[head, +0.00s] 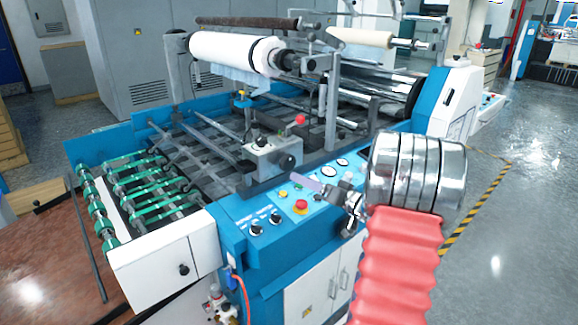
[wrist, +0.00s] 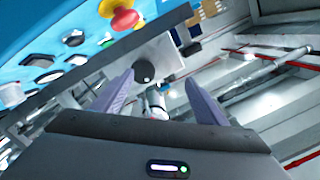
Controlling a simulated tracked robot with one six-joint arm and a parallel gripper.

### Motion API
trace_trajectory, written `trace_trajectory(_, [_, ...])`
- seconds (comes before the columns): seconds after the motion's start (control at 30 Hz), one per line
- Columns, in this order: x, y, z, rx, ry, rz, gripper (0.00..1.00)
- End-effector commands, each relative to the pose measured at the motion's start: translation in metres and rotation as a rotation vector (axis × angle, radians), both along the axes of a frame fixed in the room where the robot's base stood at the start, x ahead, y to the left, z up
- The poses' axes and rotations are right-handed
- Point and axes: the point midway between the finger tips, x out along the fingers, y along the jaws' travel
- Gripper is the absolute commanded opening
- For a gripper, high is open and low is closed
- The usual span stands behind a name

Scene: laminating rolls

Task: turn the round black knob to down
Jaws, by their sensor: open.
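The round black knob (head: 287,160) is on the front side of a small grey box (head: 268,150) above the blue control panel. In the wrist view the knob (wrist: 144,72) shows ahead of my gripper, between the two fingertips and nearer the left one. I cannot make out which way it is turned. My gripper (head: 298,180) is open, with pale violet fingers just below and right of the knob in the head view. In the wrist view the gripper (wrist: 158,80) has nothing between its fingers; they look apart from the knob.
The blue panel (head: 240,215) carries a red-and-yellow emergency button (head: 300,206), also in the wrist view (wrist: 125,18), and several buttons and dials close to my gripper. A red-topped lever (head: 300,120) stands behind the box. The floor (head: 500,230) at right is clear.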

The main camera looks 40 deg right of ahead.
Motion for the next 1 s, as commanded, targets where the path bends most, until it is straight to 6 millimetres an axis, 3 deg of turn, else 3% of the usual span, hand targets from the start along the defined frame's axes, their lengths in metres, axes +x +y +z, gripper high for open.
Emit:
trace_trajectory(0.03, [-0.005,-0.016,-0.005,-0.006,-0.015,-0.035,0.66])
trace_trajectory(0.17, [-0.011,-0.035,-0.007,-0.024,-0.039,-0.079,0.66])
trace_trajectory(0.57, [-0.010,-0.036,-0.007,-0.025,-0.040,-0.081,0.66])
trace_trajectory(0.77, [0.005,-0.035,-0.008,-0.025,-0.041,-0.078,0.66])
trace_trajectory(1.0, [0.040,-0.033,-0.008,-0.025,-0.040,-0.076,0.66])
